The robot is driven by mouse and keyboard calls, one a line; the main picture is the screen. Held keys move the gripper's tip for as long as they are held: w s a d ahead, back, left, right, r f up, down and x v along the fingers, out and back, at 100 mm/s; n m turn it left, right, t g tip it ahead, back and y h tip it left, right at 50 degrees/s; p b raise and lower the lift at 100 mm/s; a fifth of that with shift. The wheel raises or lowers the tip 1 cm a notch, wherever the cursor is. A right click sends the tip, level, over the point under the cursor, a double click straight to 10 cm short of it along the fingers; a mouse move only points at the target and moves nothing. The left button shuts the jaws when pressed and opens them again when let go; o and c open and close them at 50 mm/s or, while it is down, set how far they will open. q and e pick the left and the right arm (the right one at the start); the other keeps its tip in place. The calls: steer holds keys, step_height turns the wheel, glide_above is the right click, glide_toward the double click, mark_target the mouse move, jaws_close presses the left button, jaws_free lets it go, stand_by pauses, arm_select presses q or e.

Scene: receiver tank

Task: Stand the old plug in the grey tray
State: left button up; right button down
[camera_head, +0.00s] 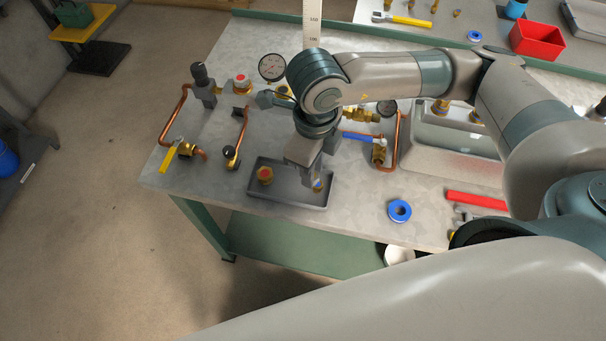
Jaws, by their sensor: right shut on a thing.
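The grey tray (283,197) lies near the front edge of the metal-topped bench. My right gripper (314,179) reaches down over the right part of the tray and is shut on a small brass piece (318,186), apparently the old plug. The fingers hide most of this piece, so I cannot tell whether it touches the tray floor. My left gripper is not in view.
Copper pipes (242,135) with valves and a pressure gauge (272,67) stand behind the tray. A blue-handled valve (379,150) stands to its right. A blue tape roll (399,210) and a red-handled tool (476,201) lie farther right. Bare bench lies between tray and roll.

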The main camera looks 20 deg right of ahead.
steer(key=shift+w+a+f+p, duration=0.15)
steer(key=shift+w+a+f, duration=0.2)
steer(key=shift+w, duration=0.2)
steer(key=shift+w+a+f+p, duration=0.2)
steer(key=shift+w+f, duration=0.2)
steer(key=shift+w, duration=0.15)
steer(key=shift+f, duration=0.1)
steer(key=shift+f+p, duration=0.9)
steer(key=shift+f, duration=0.95)
